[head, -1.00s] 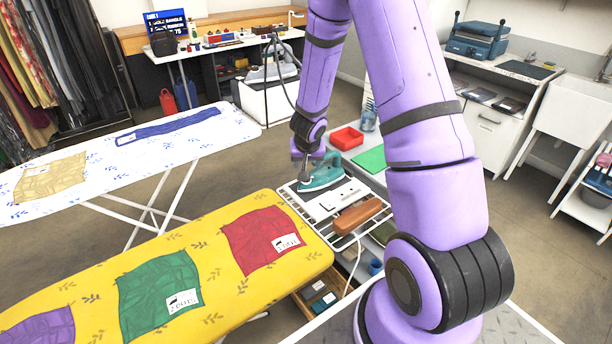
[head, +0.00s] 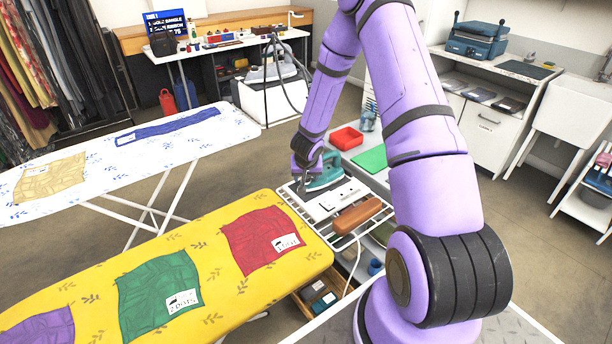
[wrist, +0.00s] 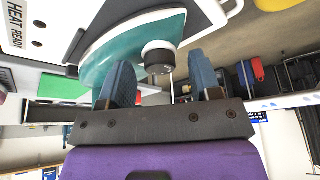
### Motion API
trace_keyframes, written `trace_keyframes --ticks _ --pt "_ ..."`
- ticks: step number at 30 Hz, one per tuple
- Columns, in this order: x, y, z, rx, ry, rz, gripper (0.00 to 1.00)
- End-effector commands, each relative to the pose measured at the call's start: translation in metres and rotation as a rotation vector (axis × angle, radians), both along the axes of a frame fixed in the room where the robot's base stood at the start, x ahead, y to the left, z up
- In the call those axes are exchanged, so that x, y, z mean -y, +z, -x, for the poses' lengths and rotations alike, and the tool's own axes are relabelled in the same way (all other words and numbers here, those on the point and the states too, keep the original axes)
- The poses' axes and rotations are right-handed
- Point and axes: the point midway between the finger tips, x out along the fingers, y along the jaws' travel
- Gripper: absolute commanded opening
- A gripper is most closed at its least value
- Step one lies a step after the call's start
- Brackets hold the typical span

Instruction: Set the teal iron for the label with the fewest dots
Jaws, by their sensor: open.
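The teal iron (head: 324,174) rests on the rack at the right end of the yellow ironing board; the wrist view shows its teal body (wrist: 130,40) and a dark round dial (wrist: 158,58) with a pale rim. My gripper (head: 302,188) is open at the iron's left end. In the wrist view its two blue fingers (wrist: 160,72) stand apart, one on each side of the dial; contact cannot be told. The red cloth (head: 258,240) has a white label (head: 286,243) and the green cloth (head: 158,290) another (head: 182,301); their small print is not clearly readable.
A brown wooden block (head: 357,216) lies on the rack (head: 320,236) beside the iron. A white panel marked HEAT READY (wrist: 18,25) is near the gripper. A purple cloth (head: 40,328) lies at the yellow board's near end. A white board (head: 100,165) stands behind.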

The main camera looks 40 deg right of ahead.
Motion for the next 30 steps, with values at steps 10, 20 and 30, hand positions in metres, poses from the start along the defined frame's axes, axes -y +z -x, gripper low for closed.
trace_keyframes --ticks 10,20,30 --pt "-0.0001 0.0002 0.0002 0.000 0.000 0.000 0.08" --pt "-0.0014 0.0007 -0.0006 0.001 -0.034 0.001 0.08" --pt "-0.0035 0.0009 -0.0021 0.001 -0.234 0.004 0.08"
